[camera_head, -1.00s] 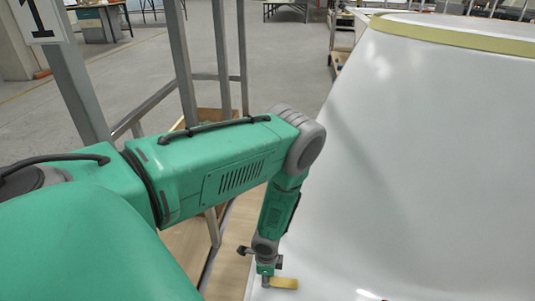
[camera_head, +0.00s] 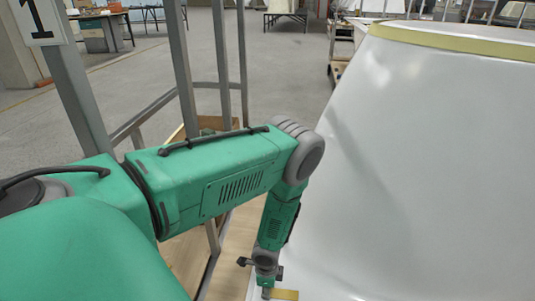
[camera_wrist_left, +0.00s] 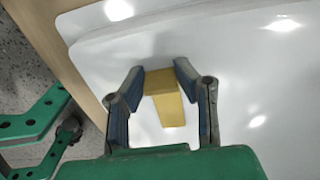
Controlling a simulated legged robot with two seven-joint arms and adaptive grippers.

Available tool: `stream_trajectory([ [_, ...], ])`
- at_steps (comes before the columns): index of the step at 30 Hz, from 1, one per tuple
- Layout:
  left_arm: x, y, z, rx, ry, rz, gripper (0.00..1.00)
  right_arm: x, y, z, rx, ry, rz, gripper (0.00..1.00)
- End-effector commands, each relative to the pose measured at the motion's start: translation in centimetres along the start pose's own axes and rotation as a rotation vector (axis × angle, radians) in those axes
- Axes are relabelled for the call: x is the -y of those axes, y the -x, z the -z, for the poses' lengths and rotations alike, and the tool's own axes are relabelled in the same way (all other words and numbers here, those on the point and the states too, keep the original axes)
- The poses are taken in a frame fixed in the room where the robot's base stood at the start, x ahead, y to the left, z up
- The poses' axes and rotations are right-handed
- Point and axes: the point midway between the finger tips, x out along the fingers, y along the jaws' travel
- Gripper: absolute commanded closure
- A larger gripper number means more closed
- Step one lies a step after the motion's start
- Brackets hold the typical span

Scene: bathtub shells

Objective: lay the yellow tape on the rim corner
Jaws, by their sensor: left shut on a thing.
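The yellow tape (camera_wrist_left: 170,107) is a short strip held between the two fingers of my left gripper (camera_wrist_left: 160,80) in the left wrist view. The gripper is shut on it. In the head view the tape (camera_head: 284,295) shows at the bottom edge, beside my left gripper (camera_head: 267,291). The white shell's rim corner (camera_wrist_left: 95,40) lies under and beyond the fingers in the left wrist view. The tape is over the white surface; I cannot tell whether it touches. My right gripper is not in view.
The large white bathtub shell (camera_head: 430,180) fills the right side, with a yellow-green band (camera_head: 450,40) along its top. A grey metal frame (camera_head: 180,70) stands behind my left arm. A wooden board (camera_wrist_left: 45,30) borders the shell.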

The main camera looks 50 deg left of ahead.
Motion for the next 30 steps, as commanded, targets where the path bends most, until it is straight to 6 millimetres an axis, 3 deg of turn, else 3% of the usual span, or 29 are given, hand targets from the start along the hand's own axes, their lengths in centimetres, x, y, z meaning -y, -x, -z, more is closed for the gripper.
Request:
stream_trajectory([
  [9, -0.02, -0.1, 0.01, 0.0, 0.0, 0.0, 0.95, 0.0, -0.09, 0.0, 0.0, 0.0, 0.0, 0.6],
  [10, -0.02, -0.1, 0.01, 0.0, 0.0, 0.0, 0.67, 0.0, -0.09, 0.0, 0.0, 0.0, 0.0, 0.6],
  [12, -0.02, -0.11, 0.01, 0.0, 0.0, -0.001, 0.5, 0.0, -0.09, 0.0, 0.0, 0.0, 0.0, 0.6],
  [18, -0.02, -0.09, 0.01, 0.0, 0.0, 0.0, 0.5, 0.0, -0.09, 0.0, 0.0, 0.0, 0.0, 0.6],
  [19, -0.02, -0.09, 0.01, 0.0, 0.0, 0.0, 0.46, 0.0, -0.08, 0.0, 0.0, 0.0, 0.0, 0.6],
  [21, -0.02, -0.09, 0.01, 0.0, 0.0, 0.0, 0.29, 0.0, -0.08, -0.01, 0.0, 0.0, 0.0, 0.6],
  [30, -0.01, 0.07, 0.02, 0.0, 0.0, 0.0, 0.29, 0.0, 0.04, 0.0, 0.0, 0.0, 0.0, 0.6],
])
